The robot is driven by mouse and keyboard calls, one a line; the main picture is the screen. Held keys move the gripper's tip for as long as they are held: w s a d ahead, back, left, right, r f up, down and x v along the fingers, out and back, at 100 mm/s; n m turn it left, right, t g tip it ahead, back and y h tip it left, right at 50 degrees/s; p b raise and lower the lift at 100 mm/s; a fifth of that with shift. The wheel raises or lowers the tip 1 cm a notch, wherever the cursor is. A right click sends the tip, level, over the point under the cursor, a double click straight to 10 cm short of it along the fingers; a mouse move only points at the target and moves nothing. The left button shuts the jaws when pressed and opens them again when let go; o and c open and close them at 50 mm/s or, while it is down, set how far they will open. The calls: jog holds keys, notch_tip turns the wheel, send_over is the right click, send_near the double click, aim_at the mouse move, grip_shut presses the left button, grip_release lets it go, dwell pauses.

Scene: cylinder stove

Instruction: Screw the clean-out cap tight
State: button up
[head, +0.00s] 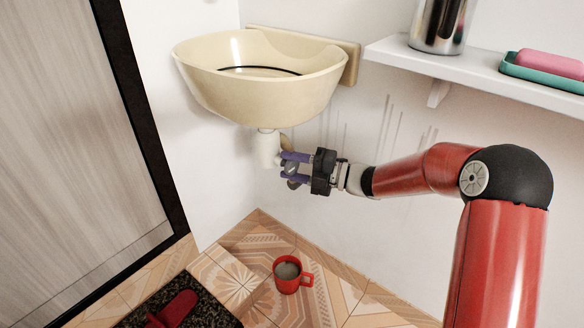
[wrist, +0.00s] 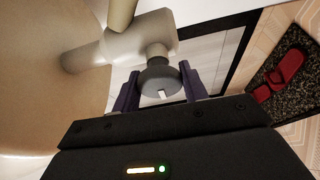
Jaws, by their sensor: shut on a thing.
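The grey round clean-out cap (head: 291,169) sits at the side of the white drain pipe (head: 267,148) under the cream basin. The wrist view shows the cap (wrist: 160,80) on the end of a short stub of the pale pipe body (wrist: 140,38), with a small light mark on its face. My gripper (head: 288,168) reaches in from the right, its purple fingers on either side of the cap. In the wrist view my gripper (wrist: 159,72) is shut on the cap. The thread is hidden, so how far the cap is screwed on cannot be seen.
The cream basin (head: 250,88) hangs just above the gripper. A white shelf (head: 480,75) with a metal canister (head: 440,22) and pink soap (head: 548,64) is at upper right.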

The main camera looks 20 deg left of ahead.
jog(key=m+y, duration=0.1)
jog(key=m, duration=0.1)
jog(key=m+b, duration=0.1)
jog(key=m, duration=0.1)
jog(key=shift+f+m+t+y, duration=0.15)
jog(key=shift+m+t+y, duration=0.15)
jog(key=shift+m+y, duration=0.1)
jog(key=m+t, duration=0.1)
jog(key=m, duration=0.1)
jog(key=m+t+y+b, duration=0.1)
jog(key=m, duration=0.2)
jog(key=shift+m+b, duration=0.3)
jog(key=m+t, duration=0.1)
jog(key=m, duration=0.2)
jog(key=m+t, duration=0.2)
jog(key=m, duration=0.1)
jog(key=shift+b, duration=0.35)
jog(key=shift+m+t, duration=0.7)
jog(key=shift+m, duration=0.7)
jog(key=shift+m+t, duration=0.7)
jog(key=shift+m, duration=0.7)
jog(key=o, duration=0.9)
jog(key=shift+d, duration=0.1)
jog(key=v, duration=0.7)
jog(key=shift+s+d, duration=0.15)
jog(key=shift+d, duration=0.15)
